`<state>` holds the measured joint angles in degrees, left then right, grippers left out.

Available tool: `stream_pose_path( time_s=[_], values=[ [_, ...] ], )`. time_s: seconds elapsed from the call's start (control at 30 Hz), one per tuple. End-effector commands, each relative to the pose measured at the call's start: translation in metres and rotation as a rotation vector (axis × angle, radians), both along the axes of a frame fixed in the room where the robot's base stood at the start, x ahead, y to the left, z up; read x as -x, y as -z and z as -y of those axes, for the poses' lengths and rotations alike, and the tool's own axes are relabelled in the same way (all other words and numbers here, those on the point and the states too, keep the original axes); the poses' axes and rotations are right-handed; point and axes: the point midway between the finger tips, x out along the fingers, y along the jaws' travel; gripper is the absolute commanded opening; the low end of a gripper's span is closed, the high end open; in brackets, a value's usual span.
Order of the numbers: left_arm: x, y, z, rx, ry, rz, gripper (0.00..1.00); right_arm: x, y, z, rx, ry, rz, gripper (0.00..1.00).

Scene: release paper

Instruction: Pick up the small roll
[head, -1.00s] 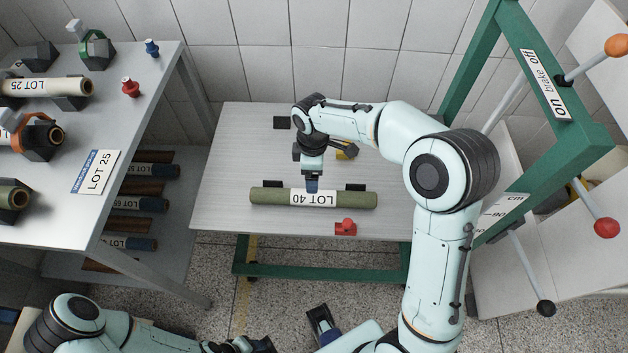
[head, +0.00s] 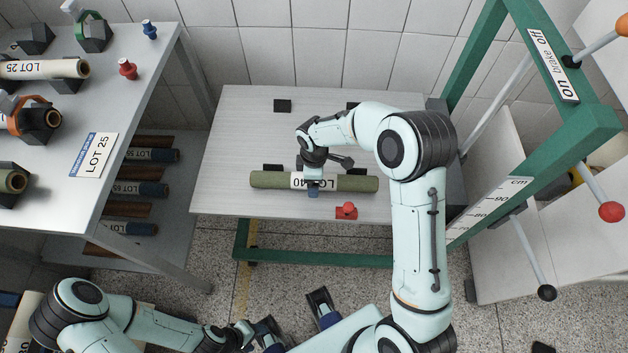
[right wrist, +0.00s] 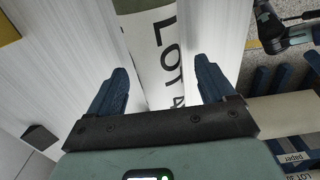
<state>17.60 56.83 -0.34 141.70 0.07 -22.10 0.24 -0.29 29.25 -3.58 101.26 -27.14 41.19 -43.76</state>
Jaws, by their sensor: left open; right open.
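The small roll (head: 268,180) is olive green with a white LOT 40 label. It lies crosswise on the pale table, near small black blocks. My right gripper (head: 313,188) is over the middle of the roll and hides part of the label. In the right wrist view the open fingers of my right gripper (right wrist: 160,72) stand on either side of the labelled roll (right wrist: 152,35), with gaps visible beside it. My left gripper (head: 295,322) is open and empty, low in the head view, away from the table.
A red fixture (head: 346,211) sits near the table's front edge (head: 225,207). A green frame with lever rods (head: 530,255) stands at the right. A shelf table (head: 110,105) at the left bears several rolls. The table's left part is clear.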

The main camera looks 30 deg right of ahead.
Motion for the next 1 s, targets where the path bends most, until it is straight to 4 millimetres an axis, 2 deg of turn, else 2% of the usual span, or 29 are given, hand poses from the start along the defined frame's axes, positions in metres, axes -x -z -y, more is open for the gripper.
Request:
stream_pose_path(
  time_s=[0.1,0.3,0.37,0.53,0.83,1.0],
  values=[
    [0.000,0.001,0.000,0.000,0.000,0.000,0.57,0.000,0.008,0.000,0.000,0.001,0.000,0.83],
    [0.000,0.001,0.000,0.000,0.000,0.000,0.57,0.000,0.008,0.000,0.000,0.001,0.000,0.83],
    [0.000,0.001,0.000,0.000,0.000,0.000,0.57,0.000,0.008,0.000,0.000,0.001,0.000,0.67],
    [0.000,0.001,0.000,0.000,0.000,0.000,0.57,0.000,0.008,0.000,0.000,0.001,0.001,0.11],
    [0.000,0.000,0.000,0.000,0.000,0.000,0.57,-0.001,0.005,0.000,-0.001,0.001,0.003,0.09],
    [0.000,-0.001,0.000,0.000,0.000,0.000,0.57,-0.001,-0.007,0.000,0.000,0.001,0.005,0.09]
  ],
)
